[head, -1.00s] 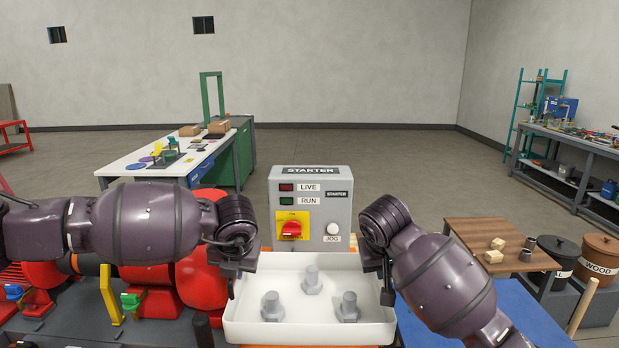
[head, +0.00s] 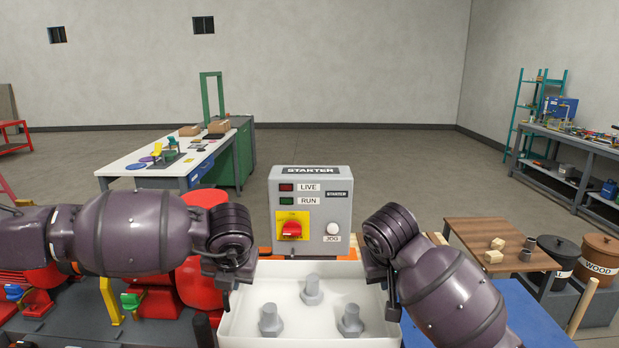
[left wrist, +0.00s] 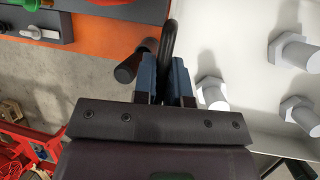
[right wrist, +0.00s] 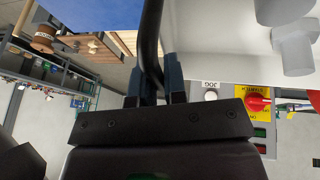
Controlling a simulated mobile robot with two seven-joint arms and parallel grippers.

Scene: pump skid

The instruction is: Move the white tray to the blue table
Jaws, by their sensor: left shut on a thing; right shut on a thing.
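The white tray (head: 335,283) is in front of me at the bottom centre of the head view, its near edge cut off. It holds three grey bolts (head: 312,290), standing upright. My left gripper (head: 226,297) is at the tray's left side, shut on a black handle (left wrist: 168,42). My right gripper (head: 391,305) is at the right side, shut on another black handle (right wrist: 151,40). The blue table (head: 540,318) shows as a flat blue top at the lower right, partly hidden by my right arm.
A grey starter box (head: 311,212) with a red switch stands just behind the tray. Red pump parts (head: 190,285) are at left under my left arm. A brown wooden table (head: 500,240) with small blocks and a bin marked WOOD (head: 600,255) stand beyond the blue top.

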